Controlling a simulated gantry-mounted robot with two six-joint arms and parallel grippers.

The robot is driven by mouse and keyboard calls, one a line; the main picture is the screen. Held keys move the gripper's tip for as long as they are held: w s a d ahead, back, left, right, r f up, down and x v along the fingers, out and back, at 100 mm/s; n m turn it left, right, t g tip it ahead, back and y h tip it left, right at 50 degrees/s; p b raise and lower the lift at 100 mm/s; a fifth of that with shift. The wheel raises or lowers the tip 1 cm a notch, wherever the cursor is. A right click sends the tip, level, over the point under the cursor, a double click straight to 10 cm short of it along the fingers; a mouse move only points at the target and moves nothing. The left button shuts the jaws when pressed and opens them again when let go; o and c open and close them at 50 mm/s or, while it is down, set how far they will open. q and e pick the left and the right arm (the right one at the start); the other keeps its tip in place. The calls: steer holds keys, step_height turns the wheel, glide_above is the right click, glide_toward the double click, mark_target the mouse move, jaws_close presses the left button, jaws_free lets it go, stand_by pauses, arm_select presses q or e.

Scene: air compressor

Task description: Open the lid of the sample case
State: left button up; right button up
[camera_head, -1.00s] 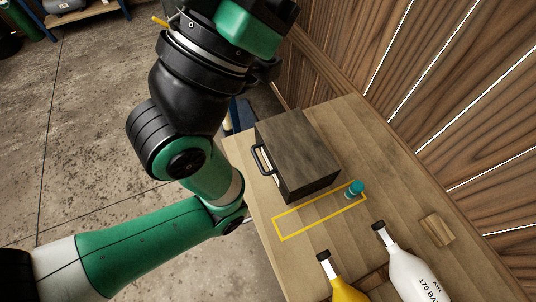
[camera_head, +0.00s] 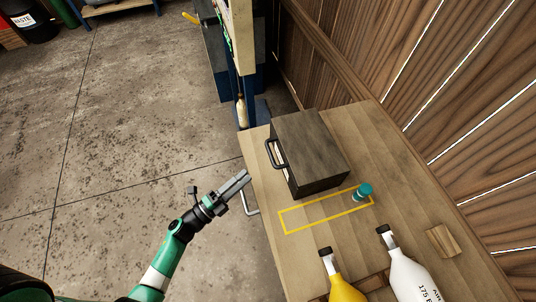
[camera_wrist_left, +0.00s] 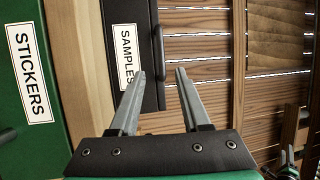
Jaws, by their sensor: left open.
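The sample case (camera_head: 312,147) is a dark box with its lid down, on the wooden bench. Its black handle (camera_head: 273,154) is on the side facing left. My left gripper (camera_head: 243,178) is open and empty, left of the case and apart from it, pointing up and right towards the bench edge. In the left wrist view, the open fingers (camera_wrist_left: 160,72) frame part of the dark case front (camera_wrist_left: 143,20), with a white SAMPLES label (camera_wrist_left: 126,57) and the handle (camera_wrist_left: 159,50) beyond them. My right gripper is not in view.
A yellow outline (camera_head: 325,213) is marked on the bench (camera_head: 400,165), with a teal-capped item (camera_head: 363,191) at its right end. Yellow (camera_head: 343,290) and white (camera_head: 408,275) bottles and a wood block (camera_head: 441,241) stand nearby. A green STICKERS surface (camera_wrist_left: 35,110) shows in the left wrist view.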

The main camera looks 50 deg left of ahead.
mark_target(270, 153)
arm_select(q)
steer(key=w, duration=0.4)
steer(key=w+r+b, duration=0.1)
steer(key=w, duration=0.2)
steer(key=w+r, duration=0.1)
steer(key=w, duration=0.3)
steer(key=shift+w+d+r+b, duration=0.15)
steer(key=shift+w+b, duration=0.2)
steer(key=shift+b, duration=0.05)
steer(key=shift+c, duration=0.2)
jaws_close()
stand_by(0.6)
